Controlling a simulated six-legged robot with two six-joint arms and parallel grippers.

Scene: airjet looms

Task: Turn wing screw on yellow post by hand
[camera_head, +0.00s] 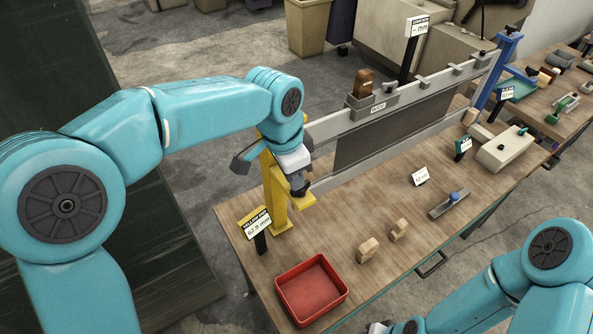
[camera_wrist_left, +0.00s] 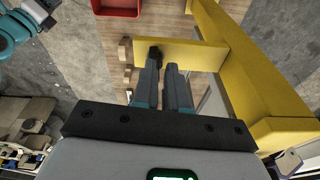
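The yellow post (camera_head: 273,190) stands at the table's left end, with a short yellow foot or arm near its base. My left gripper (camera_head: 299,188) points down close beside the post. In the left wrist view the post (camera_wrist_left: 240,75) fills the right side, with a yellow crosspiece (camera_wrist_left: 195,54) beyond the fingers. The left gripper's fingers (camera_wrist_left: 164,78) lie close together with a narrow gap. A small dark piece (camera_wrist_left: 155,51), possibly the wing screw, is at the left fingertip; whether it is gripped is unclear. My right gripper (camera_head: 380,327) is only partly visible at the bottom edge.
A red tray (camera_head: 311,290) and a "YELLOW END" sign (camera_head: 256,224) stand nearby. Wooden blocks (camera_head: 368,250) and a small grey tool with a blue knob (camera_head: 449,205) lie on the table. A long grey beam (camera_head: 400,100) runs right to a blue post (camera_head: 492,75).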

